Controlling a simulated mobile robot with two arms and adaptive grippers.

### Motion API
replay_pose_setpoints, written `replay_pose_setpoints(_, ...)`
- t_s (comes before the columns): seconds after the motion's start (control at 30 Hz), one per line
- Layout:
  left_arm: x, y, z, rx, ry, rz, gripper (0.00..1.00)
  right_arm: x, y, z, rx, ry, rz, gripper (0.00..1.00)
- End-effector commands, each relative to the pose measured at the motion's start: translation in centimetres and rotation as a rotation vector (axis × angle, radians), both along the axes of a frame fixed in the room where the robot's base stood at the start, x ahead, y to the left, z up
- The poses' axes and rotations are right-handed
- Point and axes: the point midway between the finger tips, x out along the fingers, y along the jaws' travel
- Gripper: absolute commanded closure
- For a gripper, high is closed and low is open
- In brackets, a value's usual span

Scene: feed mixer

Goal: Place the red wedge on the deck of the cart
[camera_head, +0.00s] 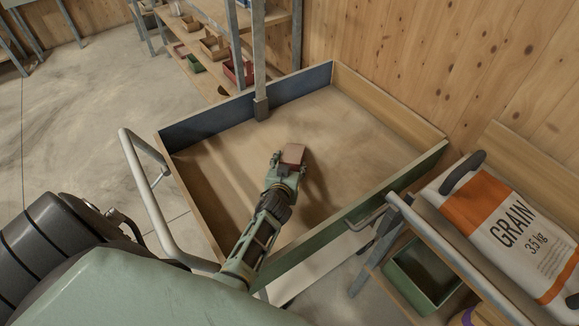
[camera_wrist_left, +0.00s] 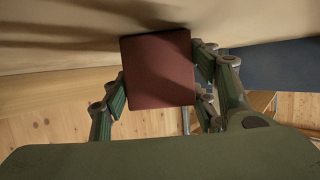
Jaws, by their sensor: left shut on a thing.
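The red wedge (camera_head: 293,153) is between the fingers of my left gripper (camera_head: 287,164), over the middle of the cart's deck (camera_head: 345,130). In the left wrist view the wedge (camera_wrist_left: 158,68) shows as a dark red block face with the green fingers (camera_wrist_left: 160,85) shut on either side of it. The deck surface (camera_wrist_left: 60,30) lies close beyond it, with shadows of the wedge and fingers on it. I cannot tell whether the wedge touches the deck. The deck looks bare otherwise. My right gripper is not in view.
Low walls edge the deck, with a blue end wall (camera_head: 245,105) and a green side wall (camera_head: 400,180). A metal handle (camera_head: 140,190) stands at the left. A shelf with bins (camera_head: 213,47) is behind. A grain bag (camera_head: 510,230) and a green bin (camera_head: 420,275) are at the right.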

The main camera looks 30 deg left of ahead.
Motion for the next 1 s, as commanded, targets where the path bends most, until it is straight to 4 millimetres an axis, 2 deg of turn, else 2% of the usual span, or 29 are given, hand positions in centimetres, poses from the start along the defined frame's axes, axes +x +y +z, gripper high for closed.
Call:
replay_pose_setpoints(0.3, 0.08, 0.03, -0.25, 0.001, -0.004, 0.0, 0.84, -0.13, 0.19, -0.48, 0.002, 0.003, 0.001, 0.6)
replay_pose_setpoints(0.33, 0.0, 0.04, -0.22, -0.001, 0.0, 0.0, 0.43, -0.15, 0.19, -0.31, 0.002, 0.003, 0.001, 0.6)
replay_pose_setpoints(0.5, -0.01, 0.04, -0.21, -0.001, 0.0, 0.0, 0.28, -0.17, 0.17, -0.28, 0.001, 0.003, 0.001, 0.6)
replay_pose_setpoints(0.93, -0.01, 0.05, 0.37, 0.001, 0.0, 0.001, 0.27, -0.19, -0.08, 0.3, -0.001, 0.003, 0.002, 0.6)
replay_pose_setpoints(1.0, -0.73, -0.26, 0.29, -0.001, 0.002, 0.0, 0.27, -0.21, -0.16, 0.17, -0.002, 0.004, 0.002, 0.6)
